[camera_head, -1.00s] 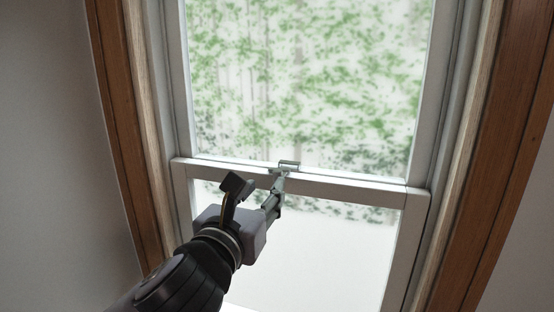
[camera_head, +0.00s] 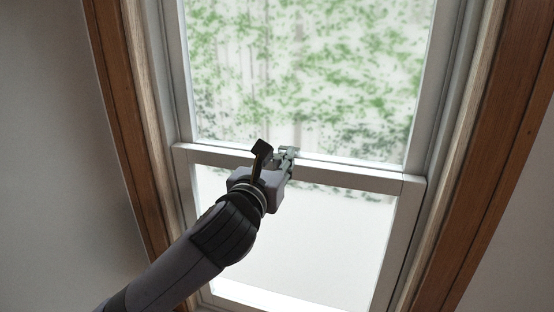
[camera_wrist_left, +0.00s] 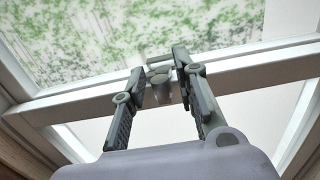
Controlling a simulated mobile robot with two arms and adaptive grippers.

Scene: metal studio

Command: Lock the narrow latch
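The narrow latch (camera_head: 289,150) is a small metal sash lock at the middle of the window's meeting rail (camera_head: 345,177). The left wrist view also shows the latch (camera_wrist_left: 160,79), with its rounded metal piece between my fingers. My left gripper (camera_head: 275,153) reaches up to the rail from the lower left and partly hides the latch. In the left wrist view my left gripper (camera_wrist_left: 158,70) is open, one finger on each side of the latch. The right finger is close to the latch; I cannot tell whether it touches. My right gripper is not in view.
The upper pane (camera_head: 310,80) shows greenery behind it, and the lower pane (camera_head: 330,240) is bright. White side jambs and brown wood trim (camera_head: 505,150) frame the window. The space in front of the lower pane to the right of my arm is clear.

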